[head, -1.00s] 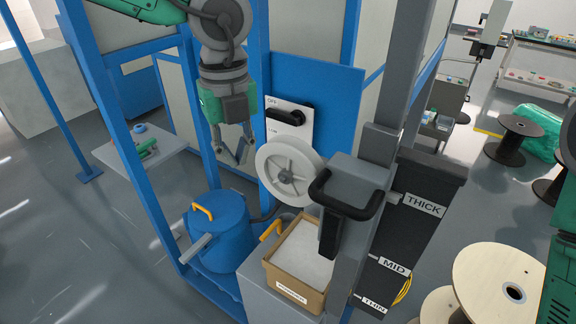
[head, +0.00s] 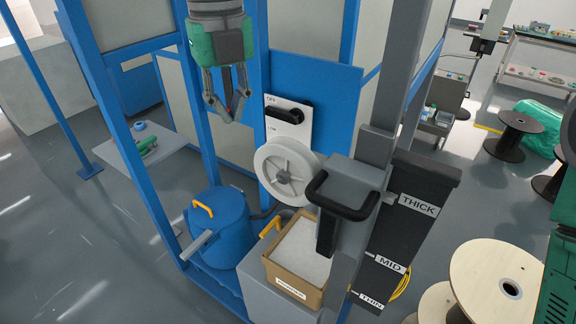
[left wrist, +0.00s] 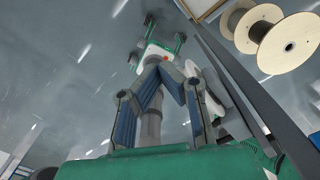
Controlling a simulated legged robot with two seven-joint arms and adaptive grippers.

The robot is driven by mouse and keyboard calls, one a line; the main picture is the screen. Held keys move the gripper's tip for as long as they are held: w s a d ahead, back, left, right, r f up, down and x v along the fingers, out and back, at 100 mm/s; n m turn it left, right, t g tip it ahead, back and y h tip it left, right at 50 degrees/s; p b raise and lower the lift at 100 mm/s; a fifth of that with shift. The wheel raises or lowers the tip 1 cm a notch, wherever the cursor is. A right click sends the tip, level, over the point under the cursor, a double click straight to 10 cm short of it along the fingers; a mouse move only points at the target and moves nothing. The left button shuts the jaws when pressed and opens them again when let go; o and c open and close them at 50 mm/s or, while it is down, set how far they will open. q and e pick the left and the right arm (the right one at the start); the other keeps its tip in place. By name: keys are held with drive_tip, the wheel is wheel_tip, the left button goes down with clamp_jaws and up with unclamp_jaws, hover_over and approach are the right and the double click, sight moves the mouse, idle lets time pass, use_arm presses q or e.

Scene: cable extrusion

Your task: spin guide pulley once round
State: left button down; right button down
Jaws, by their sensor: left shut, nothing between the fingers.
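The guide pulley (head: 264,180) is a white spoked wheel at the middle of the head view, in front of a blue panel. My left gripper (head: 228,119) hangs fingers down, above and left of the pulley, apart from it. It is shut with nothing held. Its fingers (left wrist: 163,72) also show in the left wrist view, where I cannot make out the pulley. My right gripper is not in view.
A switch plate with a black handle (head: 288,114) sits just above the pulley. A grey block with a black handle (head: 343,199) stands right of it. A cardboard box (head: 301,292) and a blue drum (head: 219,235) are below. Blue frame posts (head: 113,130) stand at left.

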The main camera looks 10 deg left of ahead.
use_arm(q)
drive_tip(key=shift+d+r, duration=0.25)
drive_tip(key=shift+r, duration=0.15)
drive_tip(key=shift+s+d, duration=0.3)
drive_tip(key=shift+d, duration=0.4)
drive_tip(key=shift+s+d, duration=0.25)
drive_tip(key=shift+d, duration=0.5)
drive_tip(key=shift+s+d, duration=0.3)
drive_tip(key=shift+d, duration=0.85)
drive_tip(key=shift+a+f, duration=0.1)
drive_tip(key=shift+f, duration=0.05)
